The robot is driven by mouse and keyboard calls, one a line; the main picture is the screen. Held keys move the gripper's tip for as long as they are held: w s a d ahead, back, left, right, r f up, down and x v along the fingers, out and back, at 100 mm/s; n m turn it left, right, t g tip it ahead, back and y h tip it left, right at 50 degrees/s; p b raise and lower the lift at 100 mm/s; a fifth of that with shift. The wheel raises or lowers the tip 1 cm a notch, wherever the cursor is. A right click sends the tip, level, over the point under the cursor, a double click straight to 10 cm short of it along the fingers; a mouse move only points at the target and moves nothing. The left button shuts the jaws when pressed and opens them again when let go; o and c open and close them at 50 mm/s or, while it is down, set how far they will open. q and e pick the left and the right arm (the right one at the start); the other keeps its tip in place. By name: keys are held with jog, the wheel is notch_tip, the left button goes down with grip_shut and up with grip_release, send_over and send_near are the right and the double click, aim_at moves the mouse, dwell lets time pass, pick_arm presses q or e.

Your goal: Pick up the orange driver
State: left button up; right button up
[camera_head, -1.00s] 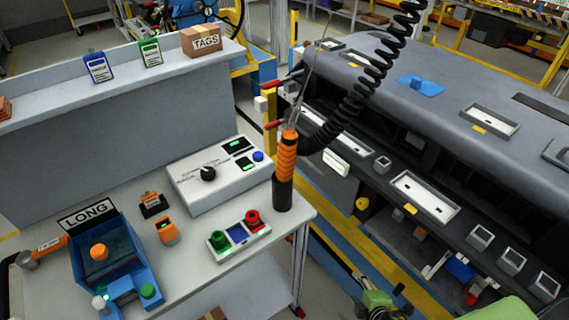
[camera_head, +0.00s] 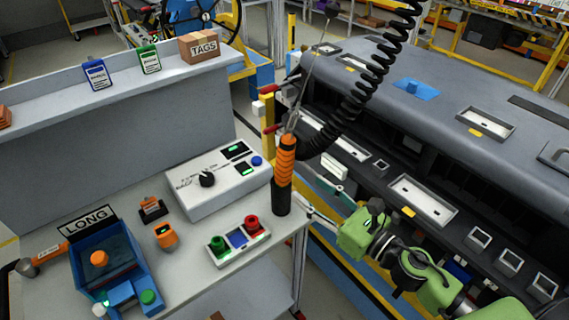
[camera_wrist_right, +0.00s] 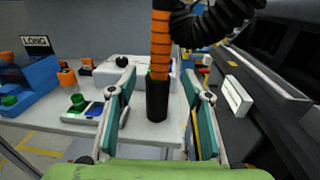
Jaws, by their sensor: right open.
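The orange driver (camera_head: 286,160) hangs upright from a black coiled cord at the bench's front right corner. It has an orange ribbed grip and a black lower end. In the right wrist view the driver (camera_wrist_right: 160,50) stands ahead, lined up with the gap between my fingers. My right gripper (camera_head: 316,194) is open and empty, just right of the driver's black lower end in the head view. In the right wrist view its two teal-padded fingers (camera_wrist_right: 164,98) spread to either side of the driver. I cannot see contact. My left gripper is not in view.
A control box (camera_head: 212,180) and a button panel (camera_head: 238,241) sit on the bench left of the driver. A blue bin (camera_head: 106,262) marked LONG is farther left. The grey dashboard (camera_head: 440,95) fills the right side. The cord (camera_head: 375,75) loops above.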

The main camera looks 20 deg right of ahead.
aim_at(290, 174)
jog(key=p+x, duration=0.1)
jog(key=x, duration=0.4)
jog(key=shift+p, duration=0.3)
jog(key=p+x, duration=0.2)
jog(key=x, duration=0.2)
jog(key=shift+w+a, duration=0.15)
jog(key=shift+w, duration=0.2)
jog(key=shift+w+a+f, duration=0.15)
jog(key=shift+w+f, duration=0.05)
jog(key=shift+w, duration=0.05)
jog(key=shift+s, duration=0.1)
grip_shut()
jog(key=shift+r, duration=0.15)
